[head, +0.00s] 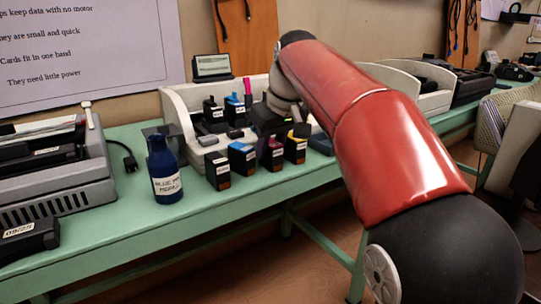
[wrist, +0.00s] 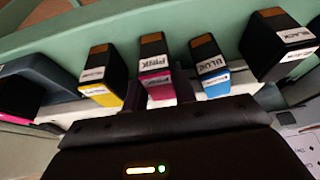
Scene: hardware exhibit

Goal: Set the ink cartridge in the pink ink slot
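The pink cartridge (head: 272,156) stands in a row at the front of the table, between a blue cartridge (head: 242,160) and a yellow one (head: 296,145). In the wrist view the pink cartridge (wrist: 156,70) is labelled PINK and stands upright. My gripper (head: 267,122) is low above it, pointing down. In the wrist view the gripper's dark fingers (wrist: 160,95) are on either side of the pink cartridge, open, with small gaps seeming to show. The white printer unit (head: 176,106) stands behind, with cartridges inside; my arm hides part of it, and I cannot make out the pink slot.
A black cartridge (head: 217,172) ends the row at the left. A blue bottle (head: 163,170) stands left of the row. A grey machine (head: 60,180) fills the table's left side. A small screen (head: 211,66) stands behind the printer. The table front (head: 200,215) is clear.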

